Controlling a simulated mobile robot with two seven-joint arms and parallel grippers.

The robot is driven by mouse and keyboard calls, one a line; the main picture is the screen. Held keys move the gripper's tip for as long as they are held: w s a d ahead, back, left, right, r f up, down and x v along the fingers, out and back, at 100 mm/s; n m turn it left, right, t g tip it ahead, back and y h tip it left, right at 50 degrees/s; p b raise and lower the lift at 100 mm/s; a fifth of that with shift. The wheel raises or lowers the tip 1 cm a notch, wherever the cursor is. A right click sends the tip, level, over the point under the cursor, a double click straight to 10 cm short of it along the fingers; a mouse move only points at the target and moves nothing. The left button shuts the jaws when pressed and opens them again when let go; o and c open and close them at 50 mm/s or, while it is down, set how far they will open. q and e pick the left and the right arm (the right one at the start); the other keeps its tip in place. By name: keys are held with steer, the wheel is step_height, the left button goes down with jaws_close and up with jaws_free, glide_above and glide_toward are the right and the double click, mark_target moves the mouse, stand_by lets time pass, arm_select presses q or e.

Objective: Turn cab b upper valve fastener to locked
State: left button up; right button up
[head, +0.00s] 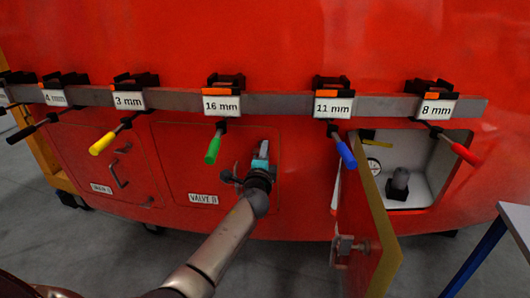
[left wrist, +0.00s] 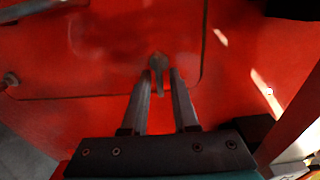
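The red Valve B panel (head: 190,160) is a closed, round-cornered door on the red nosecone, with a white VALVE B label (head: 203,198). My left gripper (head: 262,150) is at the panel's right side in the head view and hides part of it. In the left wrist view, a small grey fastener (left wrist: 159,66) has a round head and a short tab. The tab lies between the tips of my left gripper (left wrist: 160,78), with visible gaps on both sides. The fingers are apart. I cannot tell which marked position the fastener is in. My right gripper is not in view.
A grey rail (head: 280,104) with labelled tools crosses above the panel; a green-handled tool (head: 213,146) hangs near my arm. To the right, an open door (head: 372,225) stands out from a white compartment (head: 430,180). A blue-legged table (head: 512,225) is at far right.

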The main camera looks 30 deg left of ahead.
arm_select(q)
steer(key=shift+o, duration=0.6)
steer(key=p+v, duration=0.2)
steer(key=v, duration=1.3)
steer(key=shift+s, duration=0.1)
